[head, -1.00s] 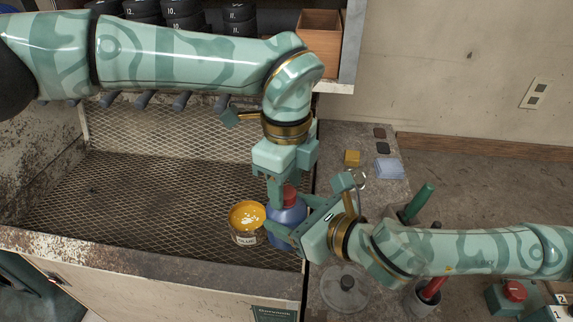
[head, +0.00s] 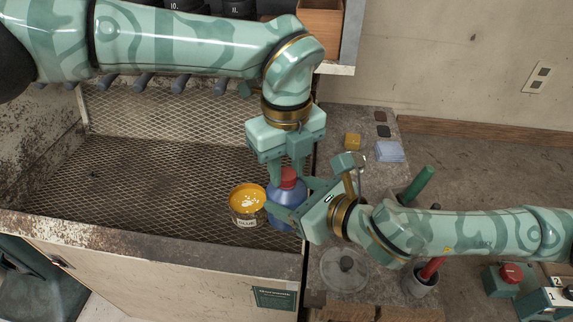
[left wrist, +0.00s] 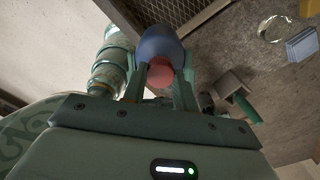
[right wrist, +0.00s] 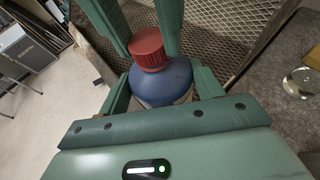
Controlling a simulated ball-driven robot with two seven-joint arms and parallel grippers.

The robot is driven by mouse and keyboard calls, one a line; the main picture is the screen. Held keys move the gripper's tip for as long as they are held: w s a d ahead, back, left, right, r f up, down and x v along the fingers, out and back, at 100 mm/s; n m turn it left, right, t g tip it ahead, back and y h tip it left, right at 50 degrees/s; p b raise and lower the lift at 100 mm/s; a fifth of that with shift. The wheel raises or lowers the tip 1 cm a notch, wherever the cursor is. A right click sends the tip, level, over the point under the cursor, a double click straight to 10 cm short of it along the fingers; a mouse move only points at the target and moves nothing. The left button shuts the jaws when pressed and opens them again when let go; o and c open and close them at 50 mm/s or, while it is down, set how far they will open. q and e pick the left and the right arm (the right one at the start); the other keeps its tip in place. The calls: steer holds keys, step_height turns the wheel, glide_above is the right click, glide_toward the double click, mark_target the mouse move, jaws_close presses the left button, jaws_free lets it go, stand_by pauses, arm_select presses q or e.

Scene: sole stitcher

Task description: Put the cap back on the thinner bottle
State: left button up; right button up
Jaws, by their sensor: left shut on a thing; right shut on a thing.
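The blue bottle (head: 285,213) stands upright at the right end of the mesh bench, and it also shows in the right wrist view (right wrist: 160,83). My right gripper (head: 286,203) is shut around its body from the right. The red cap (head: 289,177) sits at the top of the bottle, over its neck, and looks upright in the right wrist view (right wrist: 148,49). My left gripper (head: 290,171) points down from above and is shut on the cap, which shows between its fingers in the left wrist view (left wrist: 160,73). The neck and thread are hidden.
An open glue tin (head: 247,205) with yellow contents stands close to the left of the bottle. A glass lid or dish (head: 344,270) lies on the counter (head: 385,175) at the right. The mesh surface (head: 160,170) farther left is clear.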

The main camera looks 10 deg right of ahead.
arm_select(q)
steer(key=m, duration=0.6)
steer(key=shift+m, duration=0.3)
steer(key=m, duration=2.1)
steer(key=shift+m, duration=0.4)
steer(key=m, duration=0.5)
steer(key=shift+w+m, duration=0.1)
steer(key=shift+m, duration=0.2)
steer(key=m, duration=0.4)
steer(key=o, duration=1.1)
steer(key=shift+f, duration=0.1)
